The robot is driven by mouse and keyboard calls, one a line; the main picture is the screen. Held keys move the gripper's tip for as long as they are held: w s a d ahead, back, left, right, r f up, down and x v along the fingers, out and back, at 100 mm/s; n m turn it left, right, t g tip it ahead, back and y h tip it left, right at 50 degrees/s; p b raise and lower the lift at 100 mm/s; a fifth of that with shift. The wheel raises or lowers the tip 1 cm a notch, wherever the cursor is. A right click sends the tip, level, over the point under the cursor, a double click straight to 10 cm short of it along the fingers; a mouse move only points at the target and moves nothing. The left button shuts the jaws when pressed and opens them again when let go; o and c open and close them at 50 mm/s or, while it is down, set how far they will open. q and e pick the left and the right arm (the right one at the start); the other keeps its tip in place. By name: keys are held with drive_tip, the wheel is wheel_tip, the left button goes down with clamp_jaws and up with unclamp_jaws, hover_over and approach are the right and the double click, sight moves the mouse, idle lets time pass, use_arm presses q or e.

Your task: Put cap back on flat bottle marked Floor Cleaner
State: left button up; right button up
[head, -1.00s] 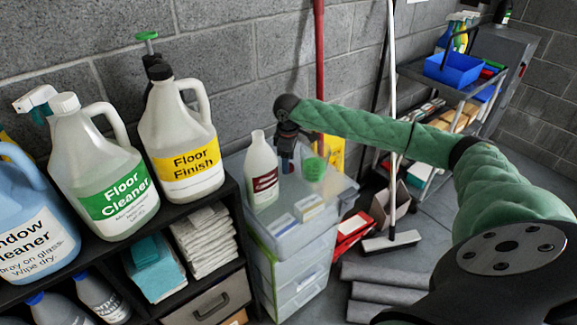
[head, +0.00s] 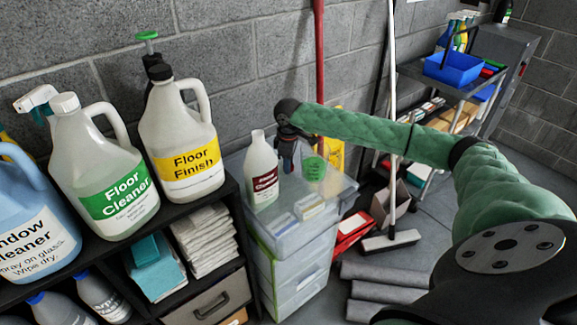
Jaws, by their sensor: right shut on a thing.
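A white flat bottle with a dark red label (head: 263,175) stands upright on the left of the plastic drawer unit's top; its narrow neck looks uncapped, and the label's small print is hard to read. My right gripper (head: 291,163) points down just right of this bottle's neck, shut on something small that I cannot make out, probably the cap. A translucent container with a green top (head: 314,170) stands right of the gripper. A large jug with a green Floor Cleaner label (head: 118,190) stands on the black shelf with its white cap on. My left gripper is not in view.
The drawer unit (head: 290,247) also carries small boxes at its front. A Floor Finish jug (head: 180,140) and a Window Cleaner bottle (head: 35,225) stand on the shelf at left.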

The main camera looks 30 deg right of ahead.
drive_tip(key=shift+r, duration=0.1)
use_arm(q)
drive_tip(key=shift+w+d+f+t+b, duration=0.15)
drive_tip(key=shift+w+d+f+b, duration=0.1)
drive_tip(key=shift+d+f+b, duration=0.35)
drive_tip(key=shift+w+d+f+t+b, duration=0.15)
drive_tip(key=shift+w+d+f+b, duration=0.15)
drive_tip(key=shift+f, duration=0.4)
use_arm(e)
wheel_tip(320, 180, up, 10)
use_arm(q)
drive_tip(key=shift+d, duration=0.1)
